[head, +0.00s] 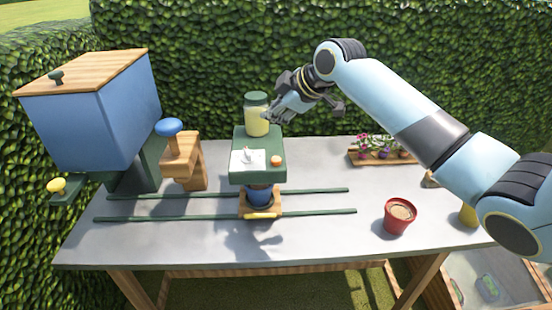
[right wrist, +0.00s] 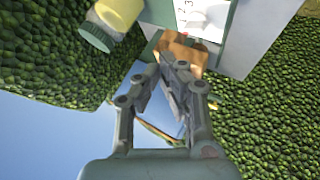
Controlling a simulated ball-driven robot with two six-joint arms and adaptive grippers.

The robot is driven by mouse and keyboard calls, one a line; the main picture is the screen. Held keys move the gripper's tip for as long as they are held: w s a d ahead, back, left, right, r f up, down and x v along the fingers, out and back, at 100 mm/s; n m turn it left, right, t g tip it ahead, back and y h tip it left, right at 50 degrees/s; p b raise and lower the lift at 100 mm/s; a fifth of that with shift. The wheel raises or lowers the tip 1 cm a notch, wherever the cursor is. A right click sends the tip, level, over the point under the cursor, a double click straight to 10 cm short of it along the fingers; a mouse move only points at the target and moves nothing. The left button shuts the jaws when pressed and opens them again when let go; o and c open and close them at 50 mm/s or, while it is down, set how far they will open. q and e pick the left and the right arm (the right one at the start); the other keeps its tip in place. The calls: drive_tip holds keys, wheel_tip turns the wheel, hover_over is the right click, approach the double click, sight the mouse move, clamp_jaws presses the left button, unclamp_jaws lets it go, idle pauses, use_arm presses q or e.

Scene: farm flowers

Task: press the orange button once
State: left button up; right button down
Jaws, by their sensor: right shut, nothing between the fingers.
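The orange button (head: 275,162) is a small round knob on the sloping top of a green machine (head: 259,140), just right of a white dial plate (head: 247,160). My right gripper (head: 268,117) is shut and empty. In the head view it appears above the button, beside the jar, apart from the button. In the right wrist view the gripper (right wrist: 172,72) points toward the dial plate (right wrist: 205,18). An orange-brown shape (right wrist: 182,46) lies by its fingertips; I cannot tell whether this is the button. My left gripper is not in view.
A yellow jar with a green lid (head: 256,115) stands on the machine. A blue hopper (head: 95,110) and a blue-knobbed wooden stand (head: 182,155) are at left. Green rails (head: 320,190) cross the table. A red pot (head: 400,216) and flower tray (head: 368,158) are at right.

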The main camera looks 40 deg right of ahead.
drive_tip(key=b, duration=0.7)
hover_over(274, 160)
wheel_tip(274, 160, down, 7)
drive_tip(key=shift+f, duration=0.85)
drive_tip(key=shift+f, duration=0.1)
drive_tip(key=shift+f+b, duration=0.3)
drive_tip(key=shift+f, duration=0.05)
drive_tip(key=shift+f+b, duration=0.3)
drive_tip(key=shift+f, duration=0.35)
idle(0.9)
drive_tip(key=shift+r, duration=0.1)
drive_tip(key=shift+r+p, duration=1)
drive_tip(key=shift+p, duration=0.05)
